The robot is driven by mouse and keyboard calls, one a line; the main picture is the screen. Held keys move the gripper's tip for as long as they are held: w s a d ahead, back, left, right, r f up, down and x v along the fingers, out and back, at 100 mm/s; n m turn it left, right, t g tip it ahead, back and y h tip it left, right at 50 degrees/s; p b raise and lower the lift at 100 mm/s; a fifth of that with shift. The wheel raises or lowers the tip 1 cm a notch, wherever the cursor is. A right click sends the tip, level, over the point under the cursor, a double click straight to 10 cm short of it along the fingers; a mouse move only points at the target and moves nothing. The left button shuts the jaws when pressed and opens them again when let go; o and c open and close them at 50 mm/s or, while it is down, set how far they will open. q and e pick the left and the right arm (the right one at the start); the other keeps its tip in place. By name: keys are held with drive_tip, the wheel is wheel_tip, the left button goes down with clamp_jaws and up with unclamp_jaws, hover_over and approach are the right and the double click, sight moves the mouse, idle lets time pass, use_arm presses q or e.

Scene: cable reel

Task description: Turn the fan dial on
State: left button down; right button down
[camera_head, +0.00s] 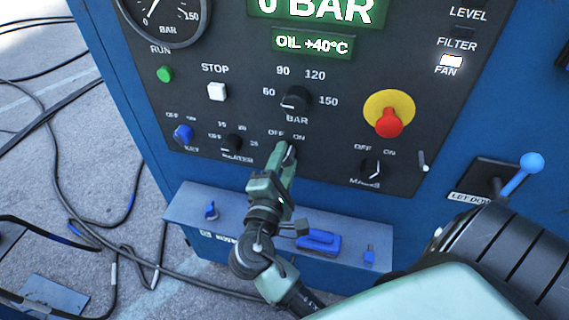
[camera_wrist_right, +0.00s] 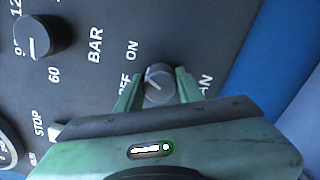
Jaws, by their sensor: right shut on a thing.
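The fan dial (camera_wrist_right: 158,88) is a small dark round knob with a pale mark, below OFF and ON labels on the black panel. In the wrist view it sits between the two green fingers of my right gripper (camera_wrist_right: 157,90), which is shut on it. In the head view the dial (camera_head: 290,152) is mostly hidden by my right gripper (camera_head: 286,156), which reaches up from below. I cannot tell for sure which label its mark points at. My left gripper is not in view.
The pressure knob (camera_head: 295,99) is above, the heater dial (camera_head: 232,143) left, the mains dial (camera_head: 371,169) and red emergency button (camera_head: 388,122) right. A lit lamp (camera_head: 451,62) is between the FILTER and FAN labels. A blue-grey ledge (camera_head: 340,225) juts out below.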

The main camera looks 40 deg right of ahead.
drive_tip(key=shift+f+m+b, duration=0.1)
drive_tip(key=shift+m+b, duration=0.2)
drive_tip(key=shift+m, duration=0.2)
drive_tip(key=c, duration=0.9)
unclamp_jaws()
drive_tip(key=shift+s, duration=0.1)
drive_tip(key=b+v, duration=0.2)
drive_tip(key=v, duration=0.6)
